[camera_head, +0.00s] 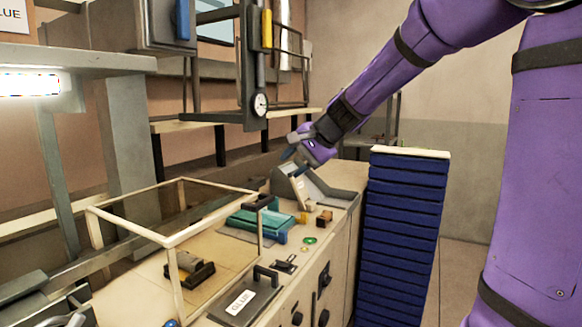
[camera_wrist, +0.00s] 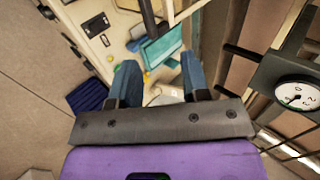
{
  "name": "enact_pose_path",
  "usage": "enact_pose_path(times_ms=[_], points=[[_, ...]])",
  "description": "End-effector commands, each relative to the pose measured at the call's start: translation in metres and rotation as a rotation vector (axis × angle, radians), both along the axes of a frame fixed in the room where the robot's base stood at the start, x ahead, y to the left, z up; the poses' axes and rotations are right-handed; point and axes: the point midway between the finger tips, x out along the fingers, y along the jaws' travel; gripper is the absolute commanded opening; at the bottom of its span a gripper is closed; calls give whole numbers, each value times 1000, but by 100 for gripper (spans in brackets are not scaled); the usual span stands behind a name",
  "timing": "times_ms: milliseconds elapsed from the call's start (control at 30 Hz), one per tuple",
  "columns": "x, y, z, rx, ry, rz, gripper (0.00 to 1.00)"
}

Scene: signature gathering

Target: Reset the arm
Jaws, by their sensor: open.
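My purple arm reaches in from the upper right in the head view, and my gripper (camera_head: 290,146) hangs above the far end of the bench. In the wrist view, the two blue-grey fingers of my gripper (camera_wrist: 158,84) are apart with nothing held between them. Below the gripper in the head view is a grey sloped console (camera_head: 318,188) with a small screen. The fingertips look apart from it, though the exact gap is hard to tell.
A pale-framed clear box (camera_head: 172,242) covers part of the bench. A tall dark blue stack (camera_head: 402,230) stands right of the bench. A dark frame with a dial gauge (camera_head: 260,104) hangs above.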

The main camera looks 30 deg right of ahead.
Motion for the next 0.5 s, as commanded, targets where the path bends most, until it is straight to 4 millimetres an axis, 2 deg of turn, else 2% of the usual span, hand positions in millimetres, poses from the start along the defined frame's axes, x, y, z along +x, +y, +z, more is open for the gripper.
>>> enact_pose_path(times_ms=[367,500], points=[[0,0,0,-1,-1,1,43],[-16,8,4,-36,-5,44,43]])
